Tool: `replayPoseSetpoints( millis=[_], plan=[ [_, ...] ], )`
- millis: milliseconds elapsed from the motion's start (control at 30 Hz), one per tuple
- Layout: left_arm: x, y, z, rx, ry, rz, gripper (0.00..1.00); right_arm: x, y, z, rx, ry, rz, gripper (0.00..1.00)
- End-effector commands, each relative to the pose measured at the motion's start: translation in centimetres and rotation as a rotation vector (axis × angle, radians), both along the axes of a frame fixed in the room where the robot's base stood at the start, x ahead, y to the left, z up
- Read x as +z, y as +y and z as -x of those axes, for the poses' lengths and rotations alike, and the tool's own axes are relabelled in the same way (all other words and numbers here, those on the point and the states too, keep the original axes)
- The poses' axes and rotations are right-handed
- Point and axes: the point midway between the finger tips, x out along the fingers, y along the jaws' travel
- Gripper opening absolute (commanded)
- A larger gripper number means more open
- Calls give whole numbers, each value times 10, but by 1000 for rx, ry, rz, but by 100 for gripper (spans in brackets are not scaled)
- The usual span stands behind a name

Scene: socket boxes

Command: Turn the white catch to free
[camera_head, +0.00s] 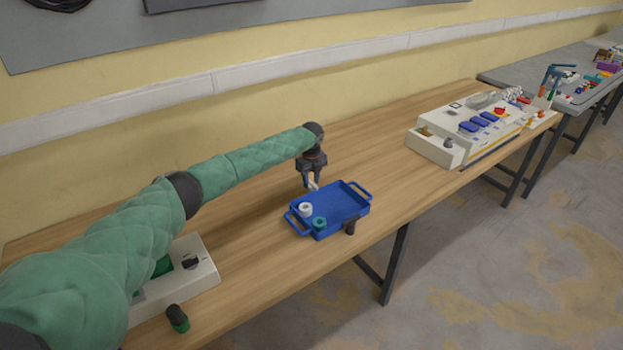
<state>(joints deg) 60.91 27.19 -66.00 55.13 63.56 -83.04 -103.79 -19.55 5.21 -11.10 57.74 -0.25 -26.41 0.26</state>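My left gripper (311,182) points down just behind the blue tray, at its back left edge. A small pale piece (314,185) shows at its fingertips; I cannot tell whether the fingers are shut on it. A white socket box (205,272) stands at the left, partly hidden by my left arm. It has a black knob (190,262) and a green part (162,266) on top. A larger white box (436,149) with blue, red and yellow parts stands at the right. I cannot make out a white catch on either box. My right gripper is out of view.
The blue tray (345,206) holds a white ring (306,209) and a teal ring (319,223). A dark piece (350,227) stands at its front edge. A black and green plug (178,319) is by the table's front edge. The wooden table (375,165) is clear between tray and right box.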

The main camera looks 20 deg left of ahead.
Motion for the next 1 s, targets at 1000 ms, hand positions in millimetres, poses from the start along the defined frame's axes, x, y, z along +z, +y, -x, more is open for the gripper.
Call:
replayPoseSetpoints(
  millis=[1000],
  plan=[
    [0, -2, 0, 183, 0, 3, 0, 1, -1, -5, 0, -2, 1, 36]
  ],
)
